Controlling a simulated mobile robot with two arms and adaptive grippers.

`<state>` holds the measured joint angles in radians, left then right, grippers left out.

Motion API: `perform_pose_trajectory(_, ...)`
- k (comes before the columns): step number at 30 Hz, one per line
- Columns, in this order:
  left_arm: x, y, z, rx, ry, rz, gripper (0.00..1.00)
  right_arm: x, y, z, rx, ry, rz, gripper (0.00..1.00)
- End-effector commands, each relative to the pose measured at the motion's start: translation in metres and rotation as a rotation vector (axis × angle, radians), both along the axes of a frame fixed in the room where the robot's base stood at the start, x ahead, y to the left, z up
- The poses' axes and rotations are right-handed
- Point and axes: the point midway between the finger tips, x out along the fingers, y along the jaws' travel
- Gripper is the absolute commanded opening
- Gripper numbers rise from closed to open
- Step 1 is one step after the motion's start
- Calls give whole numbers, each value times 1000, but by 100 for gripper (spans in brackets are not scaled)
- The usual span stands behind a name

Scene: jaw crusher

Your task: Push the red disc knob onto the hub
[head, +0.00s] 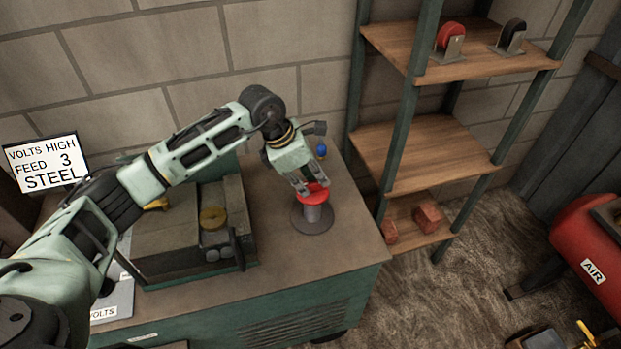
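The red disc knob (312,198) is at the top of a short grey post (312,214) with a round dark base, standing on the bench top near its right end. My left gripper (311,188) points down at the red disc knob from above, with its two fingers at the disc. I cannot tell whether the fingers grip it, touch it or stand just over it. The fingers hide part of the disc. I cannot tell which part is the hub. My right gripper is not in view.
A small blue knob (321,151) is behind the gripper. A wooden shelf rack (440,152) stands right, with red blocks (428,216) low down. A red tank (590,240) is far right.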

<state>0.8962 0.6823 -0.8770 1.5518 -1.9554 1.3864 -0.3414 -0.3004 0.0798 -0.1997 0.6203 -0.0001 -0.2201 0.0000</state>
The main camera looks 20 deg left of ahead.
Motion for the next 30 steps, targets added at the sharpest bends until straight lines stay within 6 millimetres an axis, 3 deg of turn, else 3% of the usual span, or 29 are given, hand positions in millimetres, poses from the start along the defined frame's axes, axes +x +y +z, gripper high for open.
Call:
perform_pose_trajectory(8, 0, 0, 0, 0, 0, 0, 34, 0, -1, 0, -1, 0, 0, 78)
perform_pose_trajectory(19, -1, 2, 6, 2, -1, 1, 34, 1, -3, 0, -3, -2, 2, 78)
perform_pose_trajectory(30, -15, 26, 72, 2, -5, 1, 34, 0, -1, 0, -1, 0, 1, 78)
